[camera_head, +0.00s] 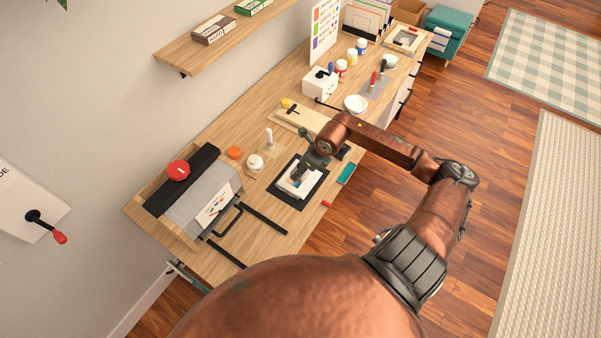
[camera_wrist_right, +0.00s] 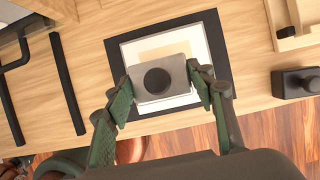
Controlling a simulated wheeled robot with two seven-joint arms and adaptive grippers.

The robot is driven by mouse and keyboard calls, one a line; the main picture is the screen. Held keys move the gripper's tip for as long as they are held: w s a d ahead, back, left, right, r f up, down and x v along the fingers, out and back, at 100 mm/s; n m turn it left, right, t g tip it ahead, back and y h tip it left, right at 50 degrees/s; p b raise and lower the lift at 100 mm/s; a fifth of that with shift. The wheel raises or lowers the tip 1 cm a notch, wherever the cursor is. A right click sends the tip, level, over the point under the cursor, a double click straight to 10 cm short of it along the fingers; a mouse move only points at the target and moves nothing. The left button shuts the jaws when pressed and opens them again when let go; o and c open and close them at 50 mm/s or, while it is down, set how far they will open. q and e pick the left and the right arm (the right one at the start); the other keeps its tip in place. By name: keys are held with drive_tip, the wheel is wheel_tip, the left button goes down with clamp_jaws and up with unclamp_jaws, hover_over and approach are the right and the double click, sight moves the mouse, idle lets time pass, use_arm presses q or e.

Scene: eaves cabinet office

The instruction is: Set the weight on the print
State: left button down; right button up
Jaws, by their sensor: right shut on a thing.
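The weight (camera_wrist_right: 176,94) is a light grey block with a round black knob on top. In the right wrist view my right gripper (camera_wrist_right: 165,88) is shut on it, one finger against each side. The block overlaps the near part of the print (camera_wrist_right: 132,52), a white sheet with a tan and cream picture area. The print lies on a black mat (camera_wrist_right: 216,45). In the head view my right gripper (camera_head: 303,172) is over the print (camera_head: 300,190) and hides most of the weight. I cannot tell whether the weight touches the paper. My left gripper is not in view.
A press with a grey bed (camera_head: 200,205) and a red knob (camera_head: 179,169) stands left of the mat. Black bars (camera_head: 263,217) lie near it. A white jar (camera_head: 255,162), a wooden board (camera_head: 300,116) and a teal item (camera_head: 346,173) are nearby. The bench's front edge is close.

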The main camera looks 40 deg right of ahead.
drive_tip(key=shift+w+d+f, duration=0.25)
drive_tip(key=shift+w+f, duration=0.55)
drive_tip(key=shift+f, duration=1.6)
drive_tip(key=o, duration=1.8)
drive_tip(key=shift+s+f, duration=0.1)
drive_tip(key=shift+s, duration=0.05)
drive_tip(key=shift+c, duration=0.2)
drive_tip(key=v, duration=1.2)
drive_tip(key=shift+d, duration=0.1)
